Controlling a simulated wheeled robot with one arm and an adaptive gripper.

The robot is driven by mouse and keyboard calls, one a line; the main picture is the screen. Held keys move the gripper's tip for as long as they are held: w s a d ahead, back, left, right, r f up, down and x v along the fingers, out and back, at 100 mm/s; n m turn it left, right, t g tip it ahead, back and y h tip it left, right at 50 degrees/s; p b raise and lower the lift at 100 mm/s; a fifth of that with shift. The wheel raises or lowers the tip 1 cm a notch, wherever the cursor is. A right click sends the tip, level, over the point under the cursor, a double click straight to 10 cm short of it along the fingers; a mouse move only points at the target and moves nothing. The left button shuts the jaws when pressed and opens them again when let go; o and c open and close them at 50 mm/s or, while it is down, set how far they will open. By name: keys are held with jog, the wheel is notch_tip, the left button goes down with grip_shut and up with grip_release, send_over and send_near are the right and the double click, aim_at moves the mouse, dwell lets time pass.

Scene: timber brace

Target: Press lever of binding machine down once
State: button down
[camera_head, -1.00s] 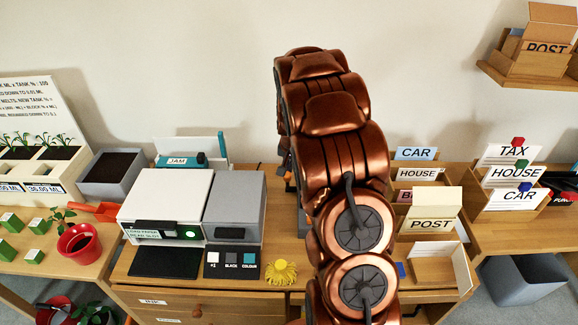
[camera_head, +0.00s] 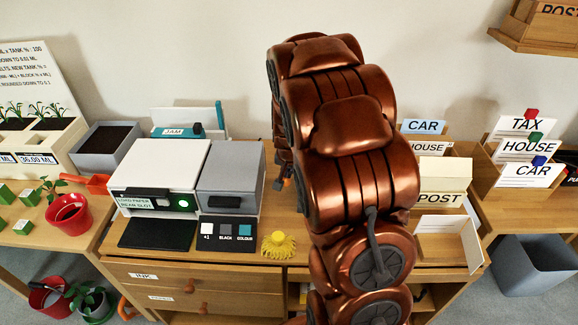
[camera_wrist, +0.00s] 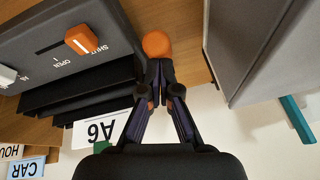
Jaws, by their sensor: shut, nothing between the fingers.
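In the wrist view, a dark grey machine (camera_wrist: 75,42), which looks like the binding machine, has an orange slider (camera_wrist: 85,40) beside the words SHUT and OPEN. A round orange knob (camera_wrist: 156,45), seemingly the lever's end, shows just beyond my fingertips. My gripper (camera_wrist: 158,70) is shut and empty, with its tips at or very near the knob; I cannot tell whether they touch. The lever's shaft is not visible. In the head view, my arm hides most of the machine, and only a small part of my gripper (camera_head: 284,180) shows at the arm's left edge.
A printer (camera_head: 226,178) stands left of my arm, with a yellow spiky object (camera_head: 278,246) in front. Card holders (camera_head: 440,185) stand close on the right. In the wrist view, a grey block (camera_wrist: 262,50) is beside my gripper and an A6 label (camera_wrist: 103,128) lies opposite.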

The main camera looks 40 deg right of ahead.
jog(key=f, duration=0.1)
jog(key=s+b, duration=0.1)
jog(key=f, duration=0.1)
jog(key=shift+s+a+f, duration=0.15)
jog(key=shift+a+f, duration=0.15)
jog(key=shift+s+a+f+b, duration=0.25)
jog(key=shift+s+f+b, duration=0.1)
jog(key=shift+f, duration=0.2)
jog(key=shift+s+a+f+b, duration=0.25)
jog(key=shift+s+f, duration=0.1)
jog(key=shift+f, duration=0.15)
jog(key=shift+s, duration=0.1)
jog(key=s+b+v, duration=0.1)
jog(key=v, duration=1.1)
jog(key=shift+s+f, duration=0.25)
jog(key=shift+a, duration=0.1)
